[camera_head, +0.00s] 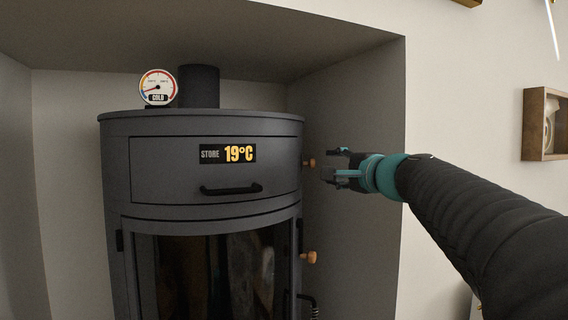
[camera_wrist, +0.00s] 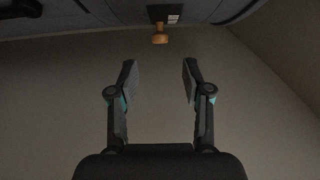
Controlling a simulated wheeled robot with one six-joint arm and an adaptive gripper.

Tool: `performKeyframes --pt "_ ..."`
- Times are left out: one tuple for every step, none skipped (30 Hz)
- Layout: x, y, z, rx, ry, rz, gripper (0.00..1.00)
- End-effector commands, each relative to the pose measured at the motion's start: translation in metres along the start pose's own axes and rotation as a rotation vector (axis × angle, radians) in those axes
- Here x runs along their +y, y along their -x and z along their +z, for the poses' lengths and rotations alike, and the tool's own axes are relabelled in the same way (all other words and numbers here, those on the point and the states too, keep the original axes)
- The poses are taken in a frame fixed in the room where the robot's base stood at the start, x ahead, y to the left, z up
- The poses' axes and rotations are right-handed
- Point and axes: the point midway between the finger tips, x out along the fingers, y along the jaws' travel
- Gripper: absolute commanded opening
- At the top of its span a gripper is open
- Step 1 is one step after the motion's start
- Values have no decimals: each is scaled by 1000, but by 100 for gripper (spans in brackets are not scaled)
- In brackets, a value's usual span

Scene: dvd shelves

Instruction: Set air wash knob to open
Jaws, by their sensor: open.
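A dark grey stove (camera_head: 170,125) stands in the alcove. A small wooden knob (camera_head: 310,163) sticks out of its right side near the top, and a second wooden knob (camera_head: 309,257) sits lower on the same side. I cannot read which one is the air wash knob. My gripper (camera_head: 328,165) is just right of the upper knob, open and apart from it. In the wrist view one wooden knob (camera_wrist: 159,38) lies ahead of my open, empty gripper (camera_wrist: 160,75), roughly centred between the fingers. A dark plate with a small pale label (camera_wrist: 172,18) sits behind it.
The alcove's right wall (camera_head: 350,200) stands close to the stove's right side and my gripper. A dial gauge (camera_head: 158,87) and flue pipe (camera_head: 199,87) stand on top. A coiled handle (camera_head: 308,303) shows low on the right. A wooden wall box (camera_head: 534,125) hangs at far right.

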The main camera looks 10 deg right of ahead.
Motion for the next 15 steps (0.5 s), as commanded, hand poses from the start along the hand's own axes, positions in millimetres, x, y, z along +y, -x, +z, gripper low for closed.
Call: performKeyframes --pt "-1 -11 1 -3 -1 1 49" --pt "-1 -17 0 -3 -1 2 49" --pt "-1 -24 1 -3 0 2 49" --pt "0 -30 1 -3 0 2 49" --pt "-1 -35 1 -2 1 2 49" --pt "-1 -42 0 -2 1 2 49" --pt "-1 -47 0 -2 1 2 49" --pt "-1 -52 0 -2 1 1 49" --pt "-1 -57 1 -2 1 1 49" --pt "-1 -61 0 -2 0 1 49" --pt "-1 -65 0 -1 0 1 49" --pt "-1 -69 0 -1 0 0 49" --pt "-1 -72 0 -1 0 0 49" --pt "-1 -74 0 0 0 0 49" --pt "-1 -77 0 0 1 0 49"
